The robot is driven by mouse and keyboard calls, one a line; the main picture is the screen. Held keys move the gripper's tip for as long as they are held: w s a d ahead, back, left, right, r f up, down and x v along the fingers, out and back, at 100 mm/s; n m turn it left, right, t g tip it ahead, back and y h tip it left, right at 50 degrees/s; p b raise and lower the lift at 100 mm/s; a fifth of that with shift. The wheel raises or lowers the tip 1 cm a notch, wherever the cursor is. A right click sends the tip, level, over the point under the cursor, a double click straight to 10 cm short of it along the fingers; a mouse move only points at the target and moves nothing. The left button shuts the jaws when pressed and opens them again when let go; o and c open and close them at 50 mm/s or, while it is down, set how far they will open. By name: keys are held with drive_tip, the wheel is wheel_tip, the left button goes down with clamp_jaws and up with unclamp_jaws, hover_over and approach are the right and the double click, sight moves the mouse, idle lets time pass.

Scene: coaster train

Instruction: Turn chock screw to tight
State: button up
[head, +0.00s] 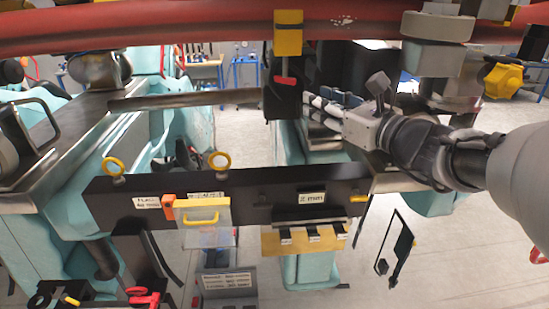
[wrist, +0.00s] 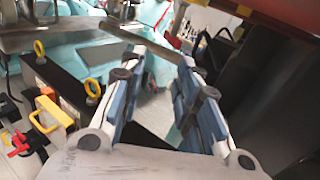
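My gripper (head: 318,104) reaches in from the right in the head view. In the wrist view its two blue-padded fingers (wrist: 162,62) stand apart with nothing between them. Just left of the fingertips in the head view is a black block (head: 283,103) with a red piece (head: 285,81), below a yellow bracket (head: 288,33). A small yellow knob (head: 358,199) sticks out at the right end of the black crossbeam (head: 262,181). No part is clearly marked as the chock screw, so I cannot tell which it is.
A thick red tube (head: 190,27) crosses above the gripper. The crossbeam carries two yellow rings (head: 219,162), an orange latch (head: 168,206), a clear yellow-handled cover (head: 206,222) and a "2 mm" label (head: 312,198). Teal car bodies (head: 75,185) stand around an open gap.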

drive_tip(key=s+a+f+n+g+b, duration=0.3)
drive_tip(key=s+a+f+n+b, duration=0.1)
drive_tip(key=f, duration=0.5)
drive_tip(key=s+a+f+n+g+b, duration=0.4)
drive_tip(key=s+a+f+n, duration=0.2)
drive_tip(key=f, duration=0.3)
drive_tip(key=shift+s+a+n+b, duration=0.2)
drive_tip(key=shift+s+n+b, duration=0.15)
drive_tip(key=shift+s+n, duration=0.45)
drive_tip(key=shift+w+f, duration=0.1)
drive_tip(key=shift+w, duration=0.1)
